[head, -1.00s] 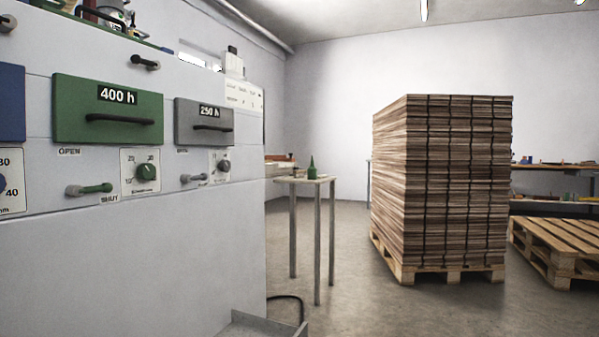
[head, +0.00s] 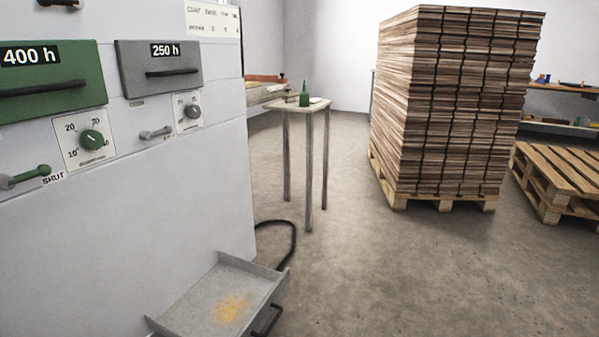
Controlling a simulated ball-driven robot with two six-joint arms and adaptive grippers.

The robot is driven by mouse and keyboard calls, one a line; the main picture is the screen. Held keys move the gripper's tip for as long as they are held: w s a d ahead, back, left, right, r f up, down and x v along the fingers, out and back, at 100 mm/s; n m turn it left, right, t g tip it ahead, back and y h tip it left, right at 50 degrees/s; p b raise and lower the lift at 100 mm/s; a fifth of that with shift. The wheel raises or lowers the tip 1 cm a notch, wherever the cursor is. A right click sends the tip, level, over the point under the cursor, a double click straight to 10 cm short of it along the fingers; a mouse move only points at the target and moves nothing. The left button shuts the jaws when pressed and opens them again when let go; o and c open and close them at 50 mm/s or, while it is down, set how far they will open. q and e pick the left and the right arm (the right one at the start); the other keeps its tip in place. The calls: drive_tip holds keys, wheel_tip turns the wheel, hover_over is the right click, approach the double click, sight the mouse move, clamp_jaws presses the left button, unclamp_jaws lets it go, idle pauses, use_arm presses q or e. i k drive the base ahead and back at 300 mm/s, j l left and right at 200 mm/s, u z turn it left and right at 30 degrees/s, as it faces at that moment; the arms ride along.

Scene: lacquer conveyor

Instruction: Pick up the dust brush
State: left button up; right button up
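I see no thing that I can make out as the dust brush. A small tall table (head: 287,107) stands past the machine's right edge. A green bottle (head: 304,97) with a pointed tip stands upright on it. Other items on that table top are too small to tell. An open grey tray (head: 190,303) with a dark handle juts out low from the machine and holds a patch of yellowish dust (head: 232,308). Neither of my grippers is in the head view.
A grey machine (head: 150,210) with green and grey drawers, dials and levers fills the left. A black cable (head: 293,240) loops on the floor. A tall stack of boards (head: 450,100) on a pallet and an empty pallet (head: 560,175) stand right. The floor between is clear.

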sight(290, 99)
drive_tip(key=i+l+u, duration=0.2)
drive_tip(key=i+l, duration=0.2)
drive_tip(key=i, duration=0.15)
drive_tip(key=i+l+u, duration=0.2)
drive_tip(key=i+l, duration=0.3)
drive_tip(key=i+l+u, duration=0.2)
drive_tip(key=i+l, duration=0.3)
drive_tip(key=i+l+u, duration=0.2)
drive_tip(key=i+l, duration=0.25)
drive_tip(key=l, duration=0.25)
drive_tip(key=i+l+u, duration=0.15)
drive_tip(key=i+l, duration=0.2)
drive_tip(key=i+l+u, duration=0.2)
drive_tip(key=l, duration=0.25)
drive_tip(key=i+l+u, duration=0.15)
drive_tip(key=i+l, duration=0.25)
drive_tip(key=l, duration=0.1)
